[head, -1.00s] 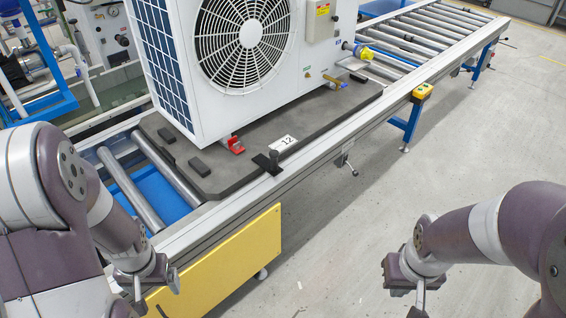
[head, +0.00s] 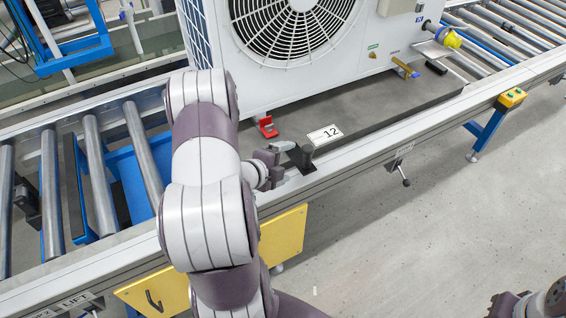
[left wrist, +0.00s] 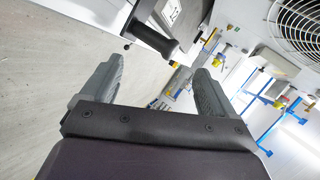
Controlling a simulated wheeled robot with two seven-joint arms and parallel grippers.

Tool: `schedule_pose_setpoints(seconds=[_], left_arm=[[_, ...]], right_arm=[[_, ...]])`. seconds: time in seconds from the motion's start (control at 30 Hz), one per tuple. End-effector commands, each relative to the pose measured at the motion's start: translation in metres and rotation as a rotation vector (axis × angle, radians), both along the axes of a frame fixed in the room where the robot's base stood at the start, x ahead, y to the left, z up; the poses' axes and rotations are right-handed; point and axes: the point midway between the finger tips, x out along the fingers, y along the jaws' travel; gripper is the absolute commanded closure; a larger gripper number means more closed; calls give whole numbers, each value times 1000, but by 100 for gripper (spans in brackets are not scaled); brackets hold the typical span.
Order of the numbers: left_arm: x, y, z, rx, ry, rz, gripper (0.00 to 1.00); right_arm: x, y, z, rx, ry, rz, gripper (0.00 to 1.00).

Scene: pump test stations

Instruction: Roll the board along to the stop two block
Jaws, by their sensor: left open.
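The dark grey board (head: 385,103) lies on the roller conveyor and carries a white fan unit (head: 390,30). A label reading 12 (head: 325,134) is on its near side. A short black handle (head: 302,157) stands at the board's near edge. My left gripper (head: 287,156) is beside this handle, just to its left. In the left wrist view the open fingers (left wrist: 162,68) point toward the black handle (left wrist: 158,40), which shows between and beyond them. Nothing is held. Only part of my right gripper (head: 503,305) shows, low at the right. I cannot identify the stop two block.
Bare rollers (head: 98,175) lie to the left of the board, and more rollers (head: 490,45) run off to the right. A yellow box (head: 512,98) sits on the near rail's side. A yellow panel (head: 283,235) hangs below the rail. The floor in front is clear.

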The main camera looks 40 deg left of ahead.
Motion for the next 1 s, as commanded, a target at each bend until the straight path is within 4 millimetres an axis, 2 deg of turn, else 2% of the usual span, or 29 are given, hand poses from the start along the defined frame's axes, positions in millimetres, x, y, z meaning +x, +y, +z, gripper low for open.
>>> schedule_pose_setpoints(seconds=[0.03,0.2,0.33,0.5,0.77,1.0], left_arm=[[11,-2,-9,-1,1,-6,12],[47,-3,-29,-2,3,-2,12],[67,-3,-39,-2,1,1,12],[80,-3,-45,-3,2,2,12],[81,-3,-45,-4,3,4,12],[81,-3,-45,-3,2,3,90]], right_arm=[[0,0,-5,0,0,0,100],[0,0,-11,0,0,0,100],[0,0,-14,0,0,0,100],[0,0,-15,0,0,0,100],[0,0,-15,0,0,0,100],[0,0,-15,0,0,0,100]])
